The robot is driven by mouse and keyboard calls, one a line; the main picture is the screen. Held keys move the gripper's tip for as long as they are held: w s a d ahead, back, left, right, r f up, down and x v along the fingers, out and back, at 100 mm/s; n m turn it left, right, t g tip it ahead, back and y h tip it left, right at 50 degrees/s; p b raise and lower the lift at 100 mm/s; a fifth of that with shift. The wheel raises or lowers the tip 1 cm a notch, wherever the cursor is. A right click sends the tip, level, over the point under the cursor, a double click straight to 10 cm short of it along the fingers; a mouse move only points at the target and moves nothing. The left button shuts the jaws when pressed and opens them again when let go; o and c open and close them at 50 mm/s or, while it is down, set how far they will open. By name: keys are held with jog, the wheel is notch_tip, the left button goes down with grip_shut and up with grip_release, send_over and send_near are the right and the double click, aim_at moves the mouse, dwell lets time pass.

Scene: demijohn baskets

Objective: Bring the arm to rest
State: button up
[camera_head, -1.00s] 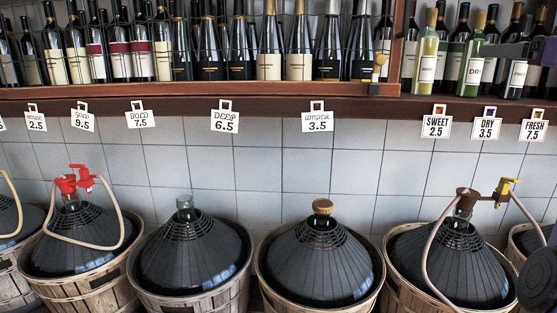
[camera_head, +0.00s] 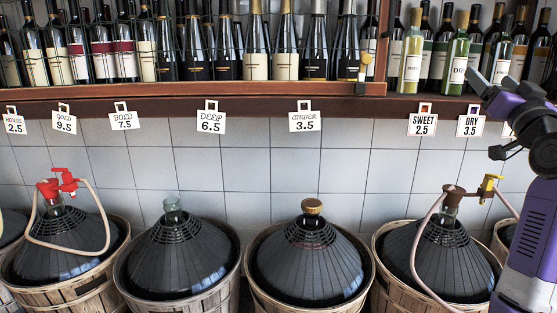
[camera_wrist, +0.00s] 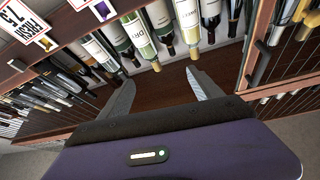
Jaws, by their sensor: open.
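My gripper (camera_head: 488,77) is at the right of the head view, at the end of my purple arm, in front of the wine shelf. In the wrist view my gripper (camera_wrist: 160,79) has its two grey fingers spread apart with nothing between them. Beyond the fingers are wine bottles (camera_wrist: 137,36) standing on a brown shelf (camera_wrist: 165,85). The fingers appear apart from the bottles. My arm hides part of the shelf's right end and the price tag there.
Below the shelf (camera_head: 200,100) stand several dark-topped demijohns in wooden baskets. One has a red tap (camera_head: 57,182), one a cork stopper (camera_head: 311,206), one a yellow-handled tap (camera_head: 489,185) with a hose close to my arm. Price tags (camera_head: 210,122) hang along the shelf edge.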

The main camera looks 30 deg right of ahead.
jog(key=w+a+f, duration=0.1)
jog(key=a+f, duration=0.4)
jog(key=f, duration=0.4)
jog(key=w+a+f, duration=0.1)
jog(key=a+f, duration=0.5)
jog(key=f, duration=0.4)
jog(key=s+a+f+n+y, duration=0.2)
jog(key=s+a+f+y, duration=0.15)
jog(key=a+f, duration=1.05)
jog(key=s+a+f+n+g+y, duration=0.1)
jog(key=s+a+f+n+y, duration=0.1)
jog(key=s+a+f, duration=0.3)
jog(key=s+a+f+n+g+y, duration=0.1)
jog(key=s+a+f+n+y, duration=0.2)
jog(key=s+a, duration=0.9)
jog(key=s+a+f+n+g+y, duration=0.1)
jog(key=s+a+f+n+y, duration=0.1)
jog(key=s+a+f+y, duration=0.3)
jog(key=s+a+f, duration=0.2)
jog(key=s+a, duration=0.1)
jog(key=a, duration=0.1)
jog(key=shift+s+a+f, duration=0.15)
jog(key=shift+s+f, duration=0.05)
jog(key=shift+s, duration=0.15)
jog(key=shift+c, duration=0.4)
